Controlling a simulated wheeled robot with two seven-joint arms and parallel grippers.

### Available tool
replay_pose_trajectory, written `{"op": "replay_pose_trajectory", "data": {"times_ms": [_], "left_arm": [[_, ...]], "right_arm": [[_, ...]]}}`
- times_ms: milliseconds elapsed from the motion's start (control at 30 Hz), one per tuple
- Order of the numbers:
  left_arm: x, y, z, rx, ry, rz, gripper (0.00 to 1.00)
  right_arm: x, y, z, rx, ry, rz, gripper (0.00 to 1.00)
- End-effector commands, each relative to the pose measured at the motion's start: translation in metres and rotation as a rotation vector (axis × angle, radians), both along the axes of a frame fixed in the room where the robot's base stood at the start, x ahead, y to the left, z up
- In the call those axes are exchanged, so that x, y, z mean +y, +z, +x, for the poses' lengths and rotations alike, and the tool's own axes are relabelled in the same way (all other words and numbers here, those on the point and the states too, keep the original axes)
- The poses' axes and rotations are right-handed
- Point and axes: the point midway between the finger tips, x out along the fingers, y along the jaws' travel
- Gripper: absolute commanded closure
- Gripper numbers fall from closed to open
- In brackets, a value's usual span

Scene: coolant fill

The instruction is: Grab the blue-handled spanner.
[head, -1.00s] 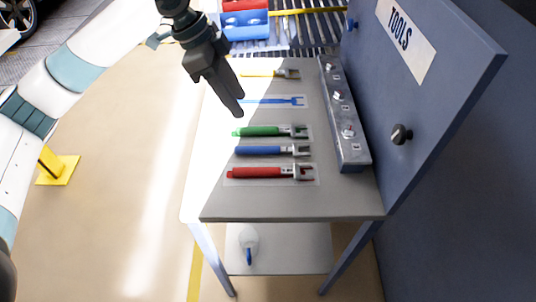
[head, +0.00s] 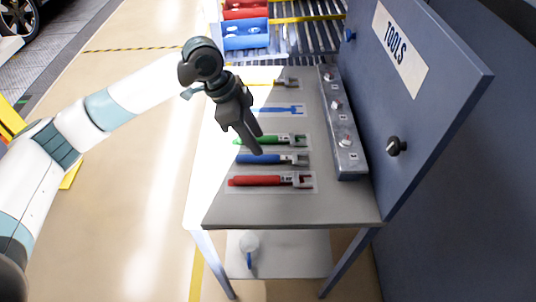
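The blue-handled spanner (head: 275,159) lies flat on the grey table, its handle to the left and its metal jaw to the right. It is between the green-handled spanner (head: 283,140) and the red-handled spanner (head: 262,181). My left gripper (head: 259,142) hangs over the left part of the row, pointing down, with its fingers apart and nothing between them. Its fingertips overlap the green and blue handles in the picture; they look to be above them, but the exact height is hard to tell. My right gripper is out of view.
A flat blue spanner shape (head: 282,110) and a yellow tool farther back lie on the table. A grey metal block with knobs (head: 341,130) runs along the right side, beside the upright blue TOOLS panel (head: 455,95). The table front (head: 290,209) is clear.

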Motion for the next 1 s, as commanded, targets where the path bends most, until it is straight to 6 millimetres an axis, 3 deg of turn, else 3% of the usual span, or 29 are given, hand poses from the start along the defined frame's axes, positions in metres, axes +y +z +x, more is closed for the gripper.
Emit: {"op": "replay_pose_trajectory", "data": {"times_ms": [200, 667, 1000], "left_arm": [[-0.008, -0.018, 0.0, 0.001, 0.001, 0.0, 0.61], [-0.01, -0.023, 0.001, 0.001, 0.001, 0.0, 0.61], [-0.022, -0.058, 0.005, 0.003, 0.0, 0.001, 0.61]], "right_arm": [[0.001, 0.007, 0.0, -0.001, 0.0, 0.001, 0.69], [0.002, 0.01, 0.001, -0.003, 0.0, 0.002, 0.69], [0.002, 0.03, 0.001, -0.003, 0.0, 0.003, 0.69]]}}
